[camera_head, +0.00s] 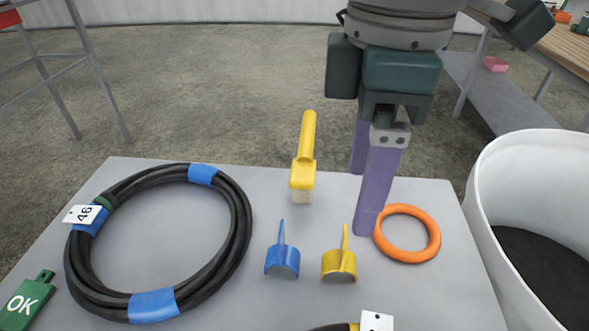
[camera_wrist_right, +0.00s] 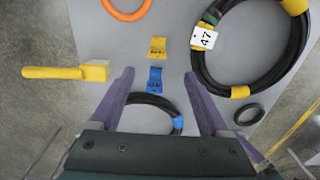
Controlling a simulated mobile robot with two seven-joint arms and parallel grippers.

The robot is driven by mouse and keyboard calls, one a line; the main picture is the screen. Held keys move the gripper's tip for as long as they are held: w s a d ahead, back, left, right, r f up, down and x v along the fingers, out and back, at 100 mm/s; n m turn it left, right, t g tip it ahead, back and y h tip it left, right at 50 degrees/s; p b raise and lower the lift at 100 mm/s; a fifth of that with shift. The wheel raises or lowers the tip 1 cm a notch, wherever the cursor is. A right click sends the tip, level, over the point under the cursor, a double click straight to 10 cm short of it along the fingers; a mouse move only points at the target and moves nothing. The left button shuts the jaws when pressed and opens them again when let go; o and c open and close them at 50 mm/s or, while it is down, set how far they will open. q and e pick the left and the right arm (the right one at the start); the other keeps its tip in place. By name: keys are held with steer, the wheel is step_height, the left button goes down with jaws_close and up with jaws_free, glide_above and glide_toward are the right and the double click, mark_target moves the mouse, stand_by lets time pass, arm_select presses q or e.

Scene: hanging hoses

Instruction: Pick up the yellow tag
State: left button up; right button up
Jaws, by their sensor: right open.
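The yellow tag (camera_head: 339,264) stands on the grey table, with a curved base and a thin upright tab. It also shows in the wrist view (camera_wrist_right: 157,47), beyond the fingertips. A similar blue tag (camera_head: 282,260) stands to its left in the head view. In the wrist view the blue tag (camera_wrist_right: 154,78) appears between my fingertips. My right gripper (camera_head: 363,198) is open and empty, its purple fingers pointing down, behind and right of the yellow tag in the head view. It also shows in the wrist view (camera_wrist_right: 159,76). My left gripper is out of view.
An orange ring (camera_head: 431,232) lies right of the yellow tag. A coiled black hose (camera_head: 241,228) lies left, near a green OK tag (camera_head: 25,300). A white bin (camera_head: 485,185) stands right. Another hose (camera_wrist_right: 199,65) has label 47.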

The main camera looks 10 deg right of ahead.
mark_target(345, 236)
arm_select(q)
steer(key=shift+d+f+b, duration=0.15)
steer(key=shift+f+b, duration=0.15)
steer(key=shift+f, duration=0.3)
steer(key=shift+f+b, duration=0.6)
arm_select(e)
steer(key=f, duration=1)
steer(key=shift+w+a, duration=0.15)
steer(key=shift+w, duration=0.15)
steer(key=c, duration=1)
jaws_close()
